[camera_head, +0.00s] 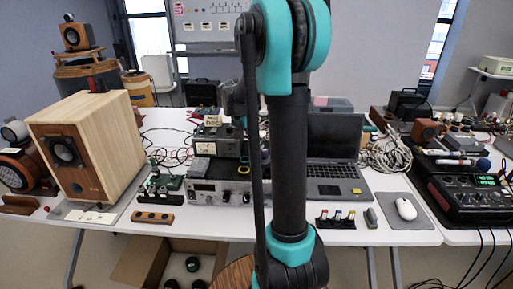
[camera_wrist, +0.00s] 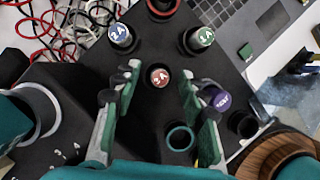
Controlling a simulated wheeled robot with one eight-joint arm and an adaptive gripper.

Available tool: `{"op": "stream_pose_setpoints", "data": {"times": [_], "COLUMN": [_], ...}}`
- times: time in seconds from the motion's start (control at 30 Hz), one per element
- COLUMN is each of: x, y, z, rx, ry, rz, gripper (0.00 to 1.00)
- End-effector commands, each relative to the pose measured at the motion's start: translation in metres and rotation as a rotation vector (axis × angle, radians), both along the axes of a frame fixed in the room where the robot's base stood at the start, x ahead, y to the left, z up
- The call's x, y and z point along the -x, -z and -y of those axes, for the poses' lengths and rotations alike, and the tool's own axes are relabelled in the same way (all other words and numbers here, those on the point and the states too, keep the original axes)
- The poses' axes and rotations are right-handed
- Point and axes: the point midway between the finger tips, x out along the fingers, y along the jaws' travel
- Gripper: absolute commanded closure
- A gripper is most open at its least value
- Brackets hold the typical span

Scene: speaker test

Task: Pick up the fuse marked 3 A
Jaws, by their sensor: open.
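In the wrist view, the fuse marked 3 A (camera_wrist: 160,77) has a red-brown round top with white lettering. It stands upright in a black holder (camera_wrist: 160,52). My gripper (camera_wrist: 158,84) is open, with one finger to the left of this fuse and one to the right. I see a gap on both sides of its top; its lower body is hidden from above. A blue-topped fuse marked 2 A (camera_wrist: 120,33) and a green-topped fuse marked 1 A (camera_wrist: 206,35) stand beyond it. In the head view my arm hides the gripper.
A purple-topped fuse (camera_wrist: 214,97) is close outside my right finger. A teal-rimmed socket (camera_wrist: 180,136) and a dark round opening (camera_wrist: 242,124) are nearer. Red and white cables (camera_wrist: 60,25) lie at upper left. A laptop (camera_head: 338,165) and speaker (camera_head: 90,145) stand on the table.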

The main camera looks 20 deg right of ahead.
Motion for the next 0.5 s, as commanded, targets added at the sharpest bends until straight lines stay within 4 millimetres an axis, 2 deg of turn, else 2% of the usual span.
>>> {"op": "stream_pose_setpoints", "data": {"times": [0.07,0.37,0.5], "x": [0.0000,0.0001,0.0001], "y": [-0.0001,-0.0003,-0.0004], "z": [-0.0002,-0.0003,-0.0004], "rx": [0.000,0.000,0.000], "ry": [0.000,0.000,0.000], "rz": [0.000,0.000,0.000], "gripper": [0.60,0.97,1.00]}}
